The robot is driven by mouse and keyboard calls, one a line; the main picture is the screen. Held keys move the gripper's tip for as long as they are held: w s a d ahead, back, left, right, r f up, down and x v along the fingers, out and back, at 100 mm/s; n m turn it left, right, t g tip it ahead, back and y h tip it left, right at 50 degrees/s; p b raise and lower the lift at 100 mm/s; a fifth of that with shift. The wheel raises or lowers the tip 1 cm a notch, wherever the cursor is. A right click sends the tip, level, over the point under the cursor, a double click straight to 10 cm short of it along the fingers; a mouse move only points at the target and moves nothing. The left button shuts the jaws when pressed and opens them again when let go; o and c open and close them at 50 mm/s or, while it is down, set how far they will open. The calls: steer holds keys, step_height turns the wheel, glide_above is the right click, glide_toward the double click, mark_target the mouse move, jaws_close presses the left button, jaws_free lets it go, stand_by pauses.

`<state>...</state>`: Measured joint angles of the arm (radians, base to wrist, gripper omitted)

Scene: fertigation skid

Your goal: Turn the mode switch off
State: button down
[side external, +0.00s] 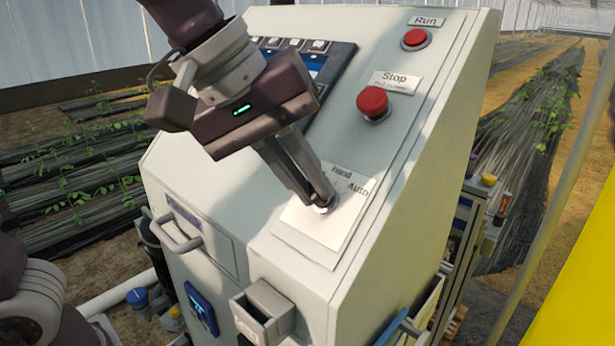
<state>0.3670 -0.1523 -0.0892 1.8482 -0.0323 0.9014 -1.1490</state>
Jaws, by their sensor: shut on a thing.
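The mode switch (321,209) sits on a white plate (318,234) low on the sloping panel of the cabinet. The plate carries the labels "Hand" and "Auto". My gripper (322,201) reaches down to it from the upper left. Its fingers are shut on the switch and cover most of it. Only a bit of its pale base shows under the fingertips, so I cannot tell which way the switch points.
A red Stop button (373,102) and a red Run button (415,38) stand higher on the panel. A screen (312,68) is partly behind my gripper. A handle (177,234) and an open metal box (263,310) stick out from the front.

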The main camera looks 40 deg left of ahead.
steer(key=shift+f, duration=0.2)
steer(key=c, duration=1.5)
jaws_free()
steer(key=shift+c, duration=0.2)
steer(key=shift+r, duration=0.15)
steer(key=v, duration=0.7)
steer(key=s+a+f+m+y, duration=0.1)
steer(key=s+a+f+m, duration=0.3)
steer(key=s+a+f, duration=0.1)
steer(key=s+a+f+m+y, duration=0.2)
steer(key=s+a+f+m, duration=0.2)
steer(key=a+f, duration=0.4)
step_height(320, 180, down, 2)
steer(key=shift+s+a+f, duration=0.1)
steer(key=shift+s+a, duration=0.2)
steer(key=shift+s, duration=0.5)
